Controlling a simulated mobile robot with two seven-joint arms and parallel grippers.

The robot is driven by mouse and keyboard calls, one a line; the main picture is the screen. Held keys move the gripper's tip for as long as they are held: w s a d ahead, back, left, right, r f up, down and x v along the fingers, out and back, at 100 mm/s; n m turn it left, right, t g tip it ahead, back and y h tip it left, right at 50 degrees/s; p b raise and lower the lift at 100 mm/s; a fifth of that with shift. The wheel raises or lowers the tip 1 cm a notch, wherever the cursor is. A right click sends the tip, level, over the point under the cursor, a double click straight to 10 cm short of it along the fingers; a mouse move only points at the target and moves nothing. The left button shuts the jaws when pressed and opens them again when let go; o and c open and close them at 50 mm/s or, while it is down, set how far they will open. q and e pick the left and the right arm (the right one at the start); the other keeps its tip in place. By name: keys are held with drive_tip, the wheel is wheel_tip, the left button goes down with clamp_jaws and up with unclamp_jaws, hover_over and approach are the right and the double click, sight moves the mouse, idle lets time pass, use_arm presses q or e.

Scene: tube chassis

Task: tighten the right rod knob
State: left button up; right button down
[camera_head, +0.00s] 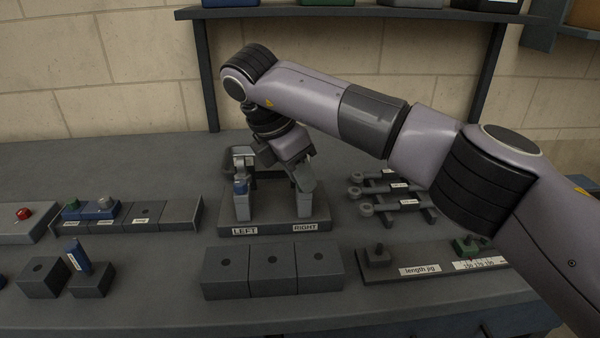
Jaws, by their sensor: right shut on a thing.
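The stand (272,226) with LEFT and RIGHT labels sits on the bench in the middle of the view. Its left post (242,205) has a blue part (241,187) and a grey top piece. Its right post (304,203) stands upright above the RIGHT label. My right gripper (300,174) reaches down from above and is at the top of the right post. It is shut on the right rod knob, which the gripper mostly hides. My left gripper is not in view.
Three dark blocks with holes (272,271) stand in front of the stand. A rack with blue and green parts (130,215) is to the left. Rods with ring ends (395,205) lie to the right, behind the length jig (420,270). A shelf (350,13) spans the back.

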drive_tip(key=shift+r, duration=0.15)
drive_tip(key=c, duration=0.9)
unclamp_jaws()
